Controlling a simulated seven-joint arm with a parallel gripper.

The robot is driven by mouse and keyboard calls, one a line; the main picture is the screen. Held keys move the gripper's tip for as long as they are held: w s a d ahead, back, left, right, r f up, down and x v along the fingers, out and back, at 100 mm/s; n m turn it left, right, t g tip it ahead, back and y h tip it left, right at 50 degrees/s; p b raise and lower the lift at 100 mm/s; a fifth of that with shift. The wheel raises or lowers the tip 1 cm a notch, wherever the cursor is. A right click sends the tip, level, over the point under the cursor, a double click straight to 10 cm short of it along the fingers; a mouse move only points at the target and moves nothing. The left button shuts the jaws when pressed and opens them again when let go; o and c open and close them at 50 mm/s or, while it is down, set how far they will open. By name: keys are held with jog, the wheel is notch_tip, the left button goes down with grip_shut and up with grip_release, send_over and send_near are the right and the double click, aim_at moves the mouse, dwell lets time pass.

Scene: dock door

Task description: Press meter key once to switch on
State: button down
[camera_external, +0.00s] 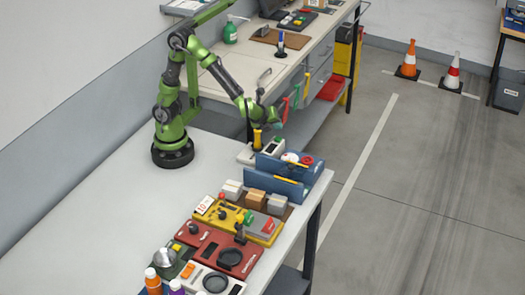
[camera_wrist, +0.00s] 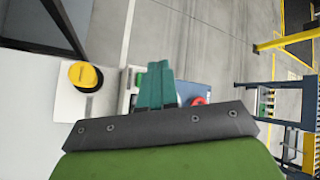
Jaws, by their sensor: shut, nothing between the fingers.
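My gripper (camera_wrist: 155,80) shows in the wrist view as two teal fingers pressed together, with nothing between them. In the external view my gripper (camera_external: 277,125) is above the far right end of the near table. A small white device with a dark face (camera_external: 272,147), possibly the meter, stands just below it. In the wrist view a pale device (camera_wrist: 128,88) lies partly hidden behind the fingers. Its key cannot be made out, and I cannot tell whether it is lit. The fingers appear apart from it.
A yellow-and-black upright object (camera_external: 257,138) stands left of the device; its yellow top (camera_wrist: 84,76) shows in the wrist view. Blue bins (camera_external: 278,186) with a red item (camera_external: 306,160) stand to the right. Colored panels (camera_external: 217,247) crowd the table front. The table's left part is clear.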

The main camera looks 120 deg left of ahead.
aim_at(276, 139)
jog(key=shift+f, duration=1.2)
jog(key=shift+f, duration=0.1)
dwell(1.1)
jog(key=shift+f, duration=0.3)
jog(key=shift+f, duration=0.45)
dwell(0.6)
dwell(0.3)
jog(key=shift+r, duration=0.9)
jog(key=shift+r, duration=2.5)
